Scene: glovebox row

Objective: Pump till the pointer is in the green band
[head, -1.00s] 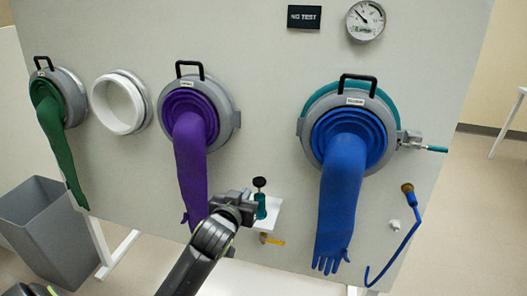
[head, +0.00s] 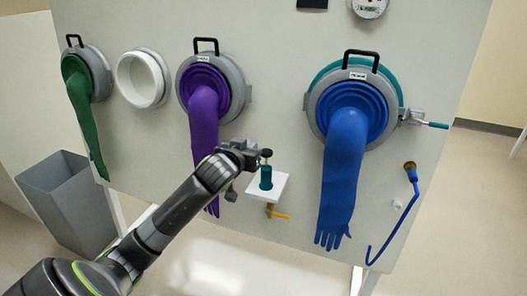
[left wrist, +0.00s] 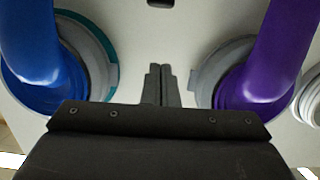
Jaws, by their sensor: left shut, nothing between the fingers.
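The teal hand pump (head: 266,178) stands upright on a small white shelf (head: 284,186) on the panel. Its black knob (head: 267,153) is raised on a thin stem above the body. My left gripper (head: 257,155) is shut and empty, its tips at or just beside the knob; I cannot tell whether they touch. In the left wrist view the shut fingers (left wrist: 162,84) point at the panel, and the pump is not seen. The round gauge (head: 369,8) is cut off at the top edge, so its pointer and green band cannot be read. My right gripper is not in view.
A purple glove (head: 203,120) hangs close behind my left arm, and a blue glove (head: 345,180) hangs right of the pump. A yellow lever (head: 281,215) is under the shelf. A blue hooked rod (head: 402,220) hangs at right. A grey bin (head: 68,200) stands at left.

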